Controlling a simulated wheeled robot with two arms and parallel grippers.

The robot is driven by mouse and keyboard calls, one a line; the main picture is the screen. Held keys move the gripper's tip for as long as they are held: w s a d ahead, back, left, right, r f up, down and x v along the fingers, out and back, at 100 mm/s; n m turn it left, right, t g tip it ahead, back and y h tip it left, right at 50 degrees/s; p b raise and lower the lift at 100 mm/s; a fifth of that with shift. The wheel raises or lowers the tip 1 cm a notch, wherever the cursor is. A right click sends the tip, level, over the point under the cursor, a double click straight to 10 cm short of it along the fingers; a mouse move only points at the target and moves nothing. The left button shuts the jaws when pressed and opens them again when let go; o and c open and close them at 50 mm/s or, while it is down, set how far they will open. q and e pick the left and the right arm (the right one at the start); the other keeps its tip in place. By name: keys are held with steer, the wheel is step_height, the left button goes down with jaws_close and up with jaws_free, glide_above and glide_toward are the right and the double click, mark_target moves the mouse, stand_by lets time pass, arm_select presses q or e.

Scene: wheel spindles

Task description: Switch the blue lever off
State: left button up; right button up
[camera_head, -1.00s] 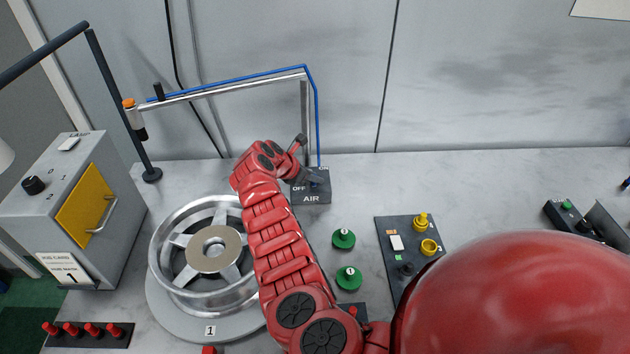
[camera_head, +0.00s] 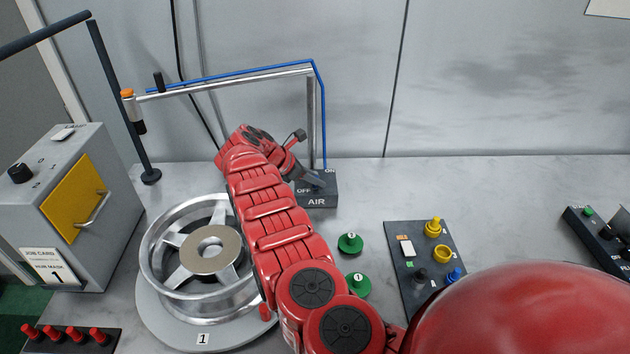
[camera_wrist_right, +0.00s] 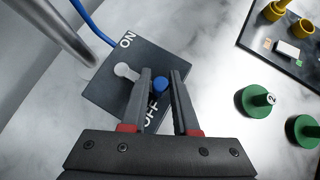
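The dark AIR switch box (camera_head: 318,201) stands on the bench below the blue hose. In the right wrist view, the box (camera_wrist_right: 101,91) shows an ON label and an OFF label. The blue lever's knob (camera_wrist_right: 160,85) lies between the fingertips of my right gripper (camera_wrist_right: 161,76), nearer the OFF label than the ON label. A pale round pivot shows left of the fingers; the lever's shaft is partly hidden by the left finger. The right gripper is open around the knob; whether a finger touches it is unclear. In the head view this gripper (camera_head: 311,179) is at the box top. My left gripper is out of view.
A wheel (camera_head: 205,252) on a round stand is left of my right arm. Green knobs (camera_head: 350,243) and a panel with yellow parts (camera_head: 408,245) lie to the right. A metal pipe (camera_head: 312,120) and blue hose (camera_head: 322,110) rise behind the box.

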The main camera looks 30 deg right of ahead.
steer(key=o, duration=0.3)
steer(key=shift+r, duration=0.1)
steer(key=shift+w+a+r, duration=0.1)
steer(key=shift+a+r, duration=0.1)
steer(key=shift+a, duration=0.05)
steer(key=s+p+v, duration=0.1)
steer(key=p+v, duration=0.1)
steer(key=v, duration=1.4)
steer(key=shift+w+a+r, duration=0.25)
steer(key=shift+w+r, duration=0.05)
steer(key=shift+w, duration=0.1)
steer(key=shift+r+p, duration=0.1)
steer(key=shift+p, duration=0.25)
